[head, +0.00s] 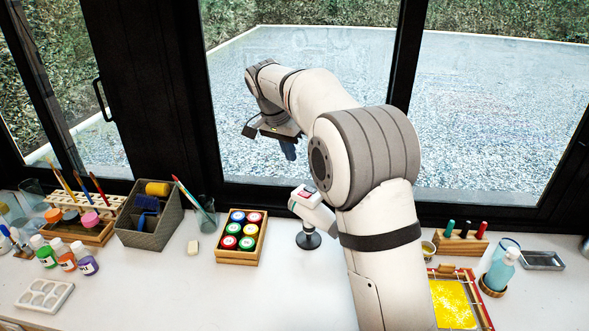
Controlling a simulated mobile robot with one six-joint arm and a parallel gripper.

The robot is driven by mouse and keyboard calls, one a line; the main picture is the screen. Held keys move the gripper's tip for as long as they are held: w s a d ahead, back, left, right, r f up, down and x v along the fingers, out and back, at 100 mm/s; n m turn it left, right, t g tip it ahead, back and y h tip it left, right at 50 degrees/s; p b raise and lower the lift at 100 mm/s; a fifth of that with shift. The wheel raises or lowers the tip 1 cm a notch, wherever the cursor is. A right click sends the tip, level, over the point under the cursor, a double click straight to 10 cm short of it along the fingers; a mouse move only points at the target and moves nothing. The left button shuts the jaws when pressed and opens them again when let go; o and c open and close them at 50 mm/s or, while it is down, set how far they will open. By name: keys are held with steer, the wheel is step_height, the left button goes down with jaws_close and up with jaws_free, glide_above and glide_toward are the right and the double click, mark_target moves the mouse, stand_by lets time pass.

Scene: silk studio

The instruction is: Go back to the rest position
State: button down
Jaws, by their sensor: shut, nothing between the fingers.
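My arm rises from the lower right of the head view, bends at the large grey joint and reaches back and left. My gripper (289,151) hangs at the arm's far end, in front of the window and above the rear of the table. It points down, small and dark, and is shut with nothing in it. No object touches it. The table top below it is partly hidden by my arm.
The white table (190,290) holds a crate of paint jars (241,237), a grey caddy (149,216), a white-handled tool on a dark round base (311,215), a yellow framed screen (453,303) and a spray bottle (500,270). Black window frames (402,60) stand behind.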

steer(key=s+d+r+n+y, duration=0.1)
steer(key=s+d+r+n, duration=0.1)
steer(key=s+d, duration=0.55)
steer(key=s+d+r+n+y, duration=0.15)
steer(key=s+d, duration=0.35)
steer(key=s, duration=0.5)
steer(key=s+d+f+n, duration=0.2)
steer(key=s+f, duration=0.2)
steer(key=s, duration=0.5)
steer(key=s+d+f+n+t, duration=0.1)
steer(key=s+f, duration=0.4)
steer(key=s, duration=0.4)
steer(key=shift+s+d+f+n, duration=0.2)
steer(key=shift+d+n, duration=0.15)
steer(key=shift+d, duration=0.05)
